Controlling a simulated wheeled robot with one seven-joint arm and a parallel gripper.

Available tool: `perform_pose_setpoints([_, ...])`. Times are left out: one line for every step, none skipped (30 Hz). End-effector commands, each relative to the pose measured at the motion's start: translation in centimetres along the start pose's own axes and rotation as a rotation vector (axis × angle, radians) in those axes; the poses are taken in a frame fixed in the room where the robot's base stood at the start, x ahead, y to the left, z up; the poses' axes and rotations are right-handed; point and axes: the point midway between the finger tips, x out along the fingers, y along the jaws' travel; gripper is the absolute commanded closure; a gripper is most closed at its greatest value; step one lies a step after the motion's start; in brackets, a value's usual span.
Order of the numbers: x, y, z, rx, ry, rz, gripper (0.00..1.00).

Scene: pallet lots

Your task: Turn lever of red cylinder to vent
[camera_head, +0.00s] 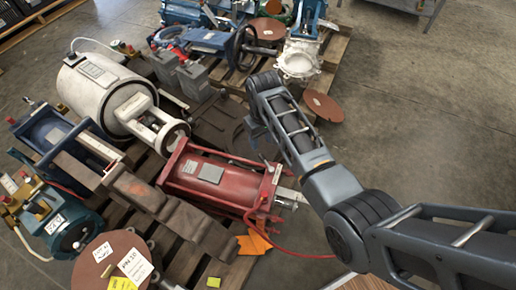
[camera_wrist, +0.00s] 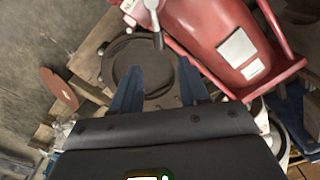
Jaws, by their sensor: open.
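The red cylinder (camera_head: 212,176) lies on the pallet in the middle of the head view, with a grey label on its body. It also fills the upper right of the wrist view (camera_wrist: 210,30). A thin grey lever-like rod (camera_wrist: 154,22) with a dark tip stands out beside its end, by a pale metal fitting (camera_wrist: 131,8). My gripper (camera_wrist: 160,80) is open and empty, its two blue fingers apart. The rod shows just beyond the gap between the fingertips; I cannot tell the distance. In the head view my arm hides most of the gripper.
A white tank (camera_head: 100,90), rusty brown blocks (camera_head: 160,205) and blue machinery crowd the pallet at left. A round rusty plate (camera_wrist: 135,60) lies below the fingers. Bare concrete floor (camera_head: 430,110) is open at right.

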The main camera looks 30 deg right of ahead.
Motion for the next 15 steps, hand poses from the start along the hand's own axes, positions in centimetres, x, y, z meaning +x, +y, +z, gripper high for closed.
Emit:
perform_pose_setpoints([0.7, 0.0, 0.1, 0.0, -0.004, -0.001, 0.56])
perform_pose_setpoints([1.0, 0.0, 0.1, 0.0, -0.004, -0.001, 0.56])
perform_pose_setpoints([1.6, 0.0, 0.1, 0.0, -0.003, 0.0, 0.56])
perform_pose_setpoints([2.0, 0.0, 0.1, 0.0, -0.003, 0.0, 0.56])
perform_pose_setpoints([2.5, 0.0, 0.1, 0.0, -0.003, 0.0, 0.56])
perform_pose_setpoints([3.2, 0.0, 0.1, 0.0, -0.003, 0.0, 0.56])
perform_pose_setpoints([3.7, 0.0, 0.1, 0.0, -0.002, 0.0, 0.56])
perform_pose_setpoints([4.2, 0.0, 0.1, 0.0, -0.002, 0.0, 0.56])
perform_pose_setpoints([4.8, 0.0, 0.1, 0.0, -0.002, 0.0, 0.56])
perform_pose_setpoints([5.2, 0.0, 0.1, 0.0, -0.001, 0.0, 0.56])
perform_pose_setpoints([5.6, 0.0, 0.1, 0.0, -0.001, 0.0, 0.56])
perform_pose_setpoints([6.1, 0.0, 0.1, 0.0, -0.001, 0.0, 0.56])
perform_pose_setpoints([6.4, 0.0, 0.0, 0.0, 0.0, 0.0, 0.56])
perform_pose_setpoints([6.6, 0.0, 0.0, 0.0, 0.001, 0.0, 0.56])
perform_pose_setpoints([6.9, 0.0, 0.0, 0.0, 0.001, 0.0, 0.56])
